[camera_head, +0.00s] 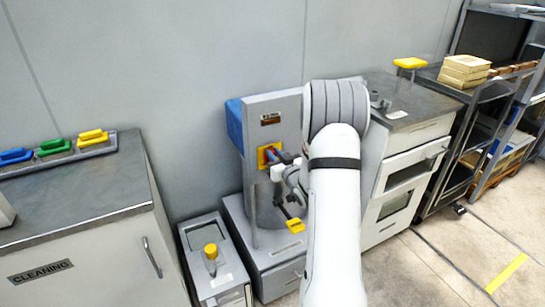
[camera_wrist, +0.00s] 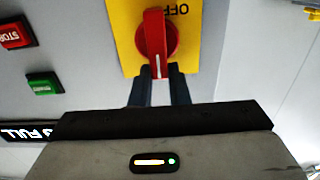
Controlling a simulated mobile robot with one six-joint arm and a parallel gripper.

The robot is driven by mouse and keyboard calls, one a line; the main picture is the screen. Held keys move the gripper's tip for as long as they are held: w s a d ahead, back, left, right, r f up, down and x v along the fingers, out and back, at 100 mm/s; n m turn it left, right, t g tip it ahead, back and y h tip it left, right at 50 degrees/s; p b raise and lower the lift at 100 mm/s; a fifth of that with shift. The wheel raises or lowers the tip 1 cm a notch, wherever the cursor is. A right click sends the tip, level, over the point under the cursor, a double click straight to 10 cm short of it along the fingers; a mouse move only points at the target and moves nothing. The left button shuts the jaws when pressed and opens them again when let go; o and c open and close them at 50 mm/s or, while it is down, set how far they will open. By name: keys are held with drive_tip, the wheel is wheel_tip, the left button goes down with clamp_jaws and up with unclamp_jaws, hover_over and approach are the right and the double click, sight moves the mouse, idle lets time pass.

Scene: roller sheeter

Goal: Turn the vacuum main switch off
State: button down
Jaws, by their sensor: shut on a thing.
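The red rotary switch (camera_wrist: 156,40) sits on a yellow plate (camera_wrist: 190,45) in the wrist view. The letters OFF show at the plate's upper right. A white mark on the red handle points down, toward my gripper. My gripper (camera_wrist: 159,75) has its two dark fingers on either side of the handle's lower end and is shut on it. In the head view the yellow plate (camera_head: 264,159) is on the front of the grey machine panel (camera_head: 265,112). There my gripper (camera_head: 281,163) is at the plate and partly hides the switch.
A red STOP button (camera_wrist: 15,33) and a green button (camera_wrist: 44,84) are left of the switch. A grey bin (camera_head: 212,262) with a yellow knob stands at the machine's lower left. The cleaning cabinet (camera_head: 100,245) is at left, a grey-topped bench (camera_head: 418,103) at right.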

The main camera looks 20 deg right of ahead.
sight(266, 158)
drive_tip(key=f+n+b, duration=0.1)
drive_tip(key=n+b, duration=0.1)
drive_tip(key=b, duration=0.4)
drive_tip(key=a+n+b, duration=0.1)
drive_tip(key=n+b, duration=0.2)
drive_tip(key=b, duration=0.3)
drive_tip(key=a+f+n+b, duration=0.1)
drive_tip(key=n+b, duration=0.2)
drive_tip(key=b, duration=0.3)
drive_tip(key=shift+s+f, duration=0.15)
drive_tip(key=shift+f, duration=0.2)
drive_tip(key=n+b, duration=0.2)
drive_tip(key=b, duration=0.1)
drive_tip(key=n+b, duration=0.2)
drive_tip(key=b, duration=0.1)
drive_tip(key=f+n+b, duration=0.1)
drive_tip(key=b, duration=0.2)
drive_tip(key=shift+a+n, duration=0.25)
drive_tip(key=shift+n, duration=0.15)
drive_tip(key=n+b, duration=0.3)
drive_tip(key=b, duration=0.1)
drive_tip(key=shift+b, duration=0.35)
drive_tip(key=shift+n+b, duration=0.35)
drive_tip(key=shift+n, duration=0.05)
drive_tip(key=shift+r, duration=0.1)
